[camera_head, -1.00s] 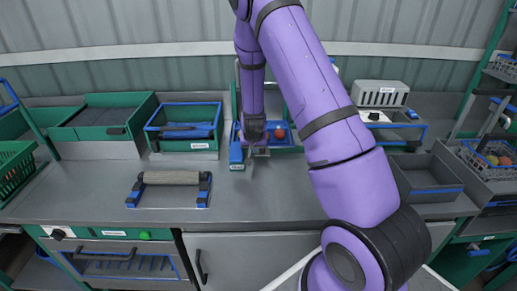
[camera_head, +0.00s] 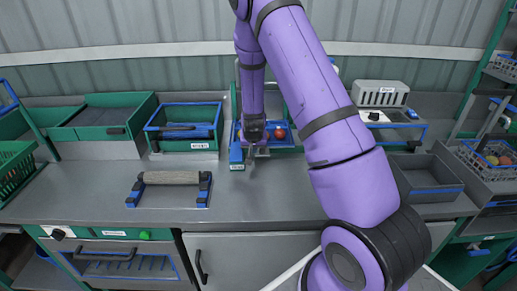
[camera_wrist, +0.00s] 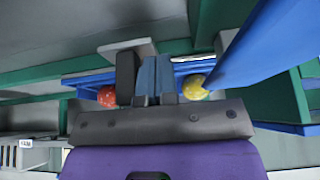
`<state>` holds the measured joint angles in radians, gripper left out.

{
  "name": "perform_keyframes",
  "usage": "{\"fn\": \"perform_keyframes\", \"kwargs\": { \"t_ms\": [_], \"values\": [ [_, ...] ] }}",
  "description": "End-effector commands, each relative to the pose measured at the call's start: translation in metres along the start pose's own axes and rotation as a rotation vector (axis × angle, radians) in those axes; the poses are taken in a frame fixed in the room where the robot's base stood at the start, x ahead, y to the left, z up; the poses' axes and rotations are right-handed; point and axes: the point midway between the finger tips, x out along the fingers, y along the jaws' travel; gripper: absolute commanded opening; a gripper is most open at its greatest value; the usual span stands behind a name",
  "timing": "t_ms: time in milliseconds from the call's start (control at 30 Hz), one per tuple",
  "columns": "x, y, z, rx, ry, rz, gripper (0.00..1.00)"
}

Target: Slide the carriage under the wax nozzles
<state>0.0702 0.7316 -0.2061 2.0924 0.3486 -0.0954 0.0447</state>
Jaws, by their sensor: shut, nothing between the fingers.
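The carriage looks like a blue-edged tray (camera_head: 291,146) at the back middle of the bench, in a green-and-blue station. Round red tomatoes (camera_head: 280,133) show in it, partly hidden by my arm. In the wrist view a red tomato (camera_wrist: 107,96) and a yellow one (camera_wrist: 195,88) lie on either side of my fingers, with blue tray edge around them. My gripper (camera_head: 252,152) is shut and empty, pointing down at the tray's front left part. In the wrist view its fingers (camera_wrist: 154,76) are together. Contact with the carriage cannot be told. The wax nozzles are not distinguishable behind my arm.
A blue block (camera_head: 236,155) stands just left of my gripper. A roller on a stand (camera_head: 171,178) lies at the front left. A green-and-blue bin (camera_head: 185,144) is behind it. A grey box (camera_head: 379,93) and a grey tray (camera_head: 430,184) are at the right. The front middle bench is clear.

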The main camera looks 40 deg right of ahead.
Motion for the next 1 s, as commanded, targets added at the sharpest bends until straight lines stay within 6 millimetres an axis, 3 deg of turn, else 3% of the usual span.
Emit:
{"fn": "perform_keyframes", "kwargs": {
  "t_ms": [1000],
  "values": [
    [0.0,0.072,0.0,0.003,0.0,0.002,0.0]
  ]
}}
